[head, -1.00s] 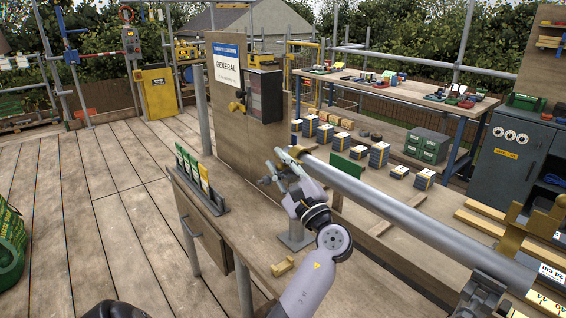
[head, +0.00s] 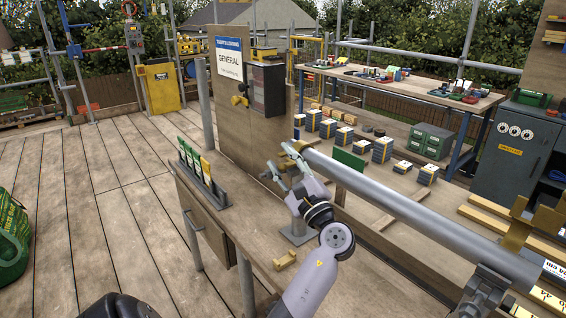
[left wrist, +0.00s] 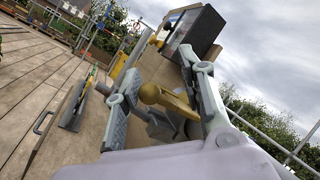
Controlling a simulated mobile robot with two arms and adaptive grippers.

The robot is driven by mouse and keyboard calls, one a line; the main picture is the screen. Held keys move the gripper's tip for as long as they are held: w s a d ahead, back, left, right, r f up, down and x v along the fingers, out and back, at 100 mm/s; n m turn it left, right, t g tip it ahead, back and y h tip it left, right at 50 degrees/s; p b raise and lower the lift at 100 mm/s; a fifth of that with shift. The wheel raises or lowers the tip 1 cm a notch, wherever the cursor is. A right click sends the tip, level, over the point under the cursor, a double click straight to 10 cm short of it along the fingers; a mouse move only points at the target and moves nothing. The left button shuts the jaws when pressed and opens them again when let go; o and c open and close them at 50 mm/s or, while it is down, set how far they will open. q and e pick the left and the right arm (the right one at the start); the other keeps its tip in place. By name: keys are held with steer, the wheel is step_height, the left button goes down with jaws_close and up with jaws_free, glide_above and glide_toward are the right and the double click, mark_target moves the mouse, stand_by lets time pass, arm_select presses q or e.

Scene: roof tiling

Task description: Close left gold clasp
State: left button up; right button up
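The left gold clasp (head: 292,149) sits at the far left end of a long grey tube (head: 385,198). My left gripper (head: 280,174) is just below and beside that end, with its fingers apart. In the left wrist view, the clasp's rounded gold lever (left wrist: 165,97) shows between the two open fingers of my left gripper (left wrist: 165,105); I cannot tell whether either finger touches it. A second gold clasp (head: 518,232) is near the tube's right end. A grey jointed mechanism beneath it looks like my right gripper (head: 487,284); its fingers are not clear.
A yellow block (head: 285,260) lies on the wooden bench (head: 235,225) near my left arm. A rack of packets (head: 205,182) stands at the bench's left side. A wooden board with a dark box (head: 267,88) rises behind the clasp.

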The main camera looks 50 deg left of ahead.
arm_select(q)
steer(key=shift+s+r, duration=0.1)
steer(key=shift+d, duration=0.1)
steer(key=v, duration=1.2)
